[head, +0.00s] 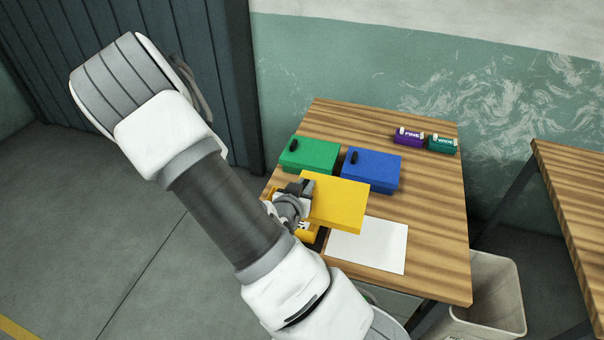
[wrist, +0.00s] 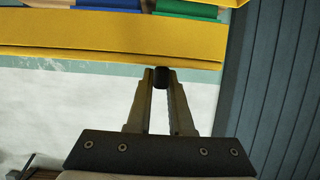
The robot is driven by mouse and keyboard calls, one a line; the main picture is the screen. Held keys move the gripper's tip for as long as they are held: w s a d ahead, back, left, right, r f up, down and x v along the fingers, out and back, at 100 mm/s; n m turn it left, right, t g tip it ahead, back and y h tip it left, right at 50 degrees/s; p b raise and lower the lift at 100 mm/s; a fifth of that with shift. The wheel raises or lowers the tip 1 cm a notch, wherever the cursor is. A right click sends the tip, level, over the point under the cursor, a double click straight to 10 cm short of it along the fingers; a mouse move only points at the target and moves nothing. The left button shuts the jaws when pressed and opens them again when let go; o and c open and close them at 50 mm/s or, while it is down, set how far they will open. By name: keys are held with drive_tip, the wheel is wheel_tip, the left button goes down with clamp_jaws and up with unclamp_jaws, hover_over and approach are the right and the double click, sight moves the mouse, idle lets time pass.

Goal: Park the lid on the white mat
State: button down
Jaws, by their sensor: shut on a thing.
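My gripper (head: 303,190) is at the lid's left side. In the wrist view my gripper (wrist: 160,80) is shut on the lid's small black handle, and the lid (wrist: 110,35) spans the picture beyond the fingers. A yellow box (head: 308,234) stands under the lid on the table, mostly hidden by the lid and my arm. The visible part of the white mat is bare.
A green box (head: 310,152) and a blue box (head: 372,167), both with black handles, stand behind the lid. Purple (head: 408,138) and teal (head: 442,144) labelled blocks sit at the back right. The table's right side (head: 435,220) is clear. A bin (head: 490,300) stands on the floor at right.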

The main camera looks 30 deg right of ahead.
sight(352, 192)
drive_tip(key=shift+s+p, duration=0.2)
drive_tip(key=shift+p, duration=0.2)
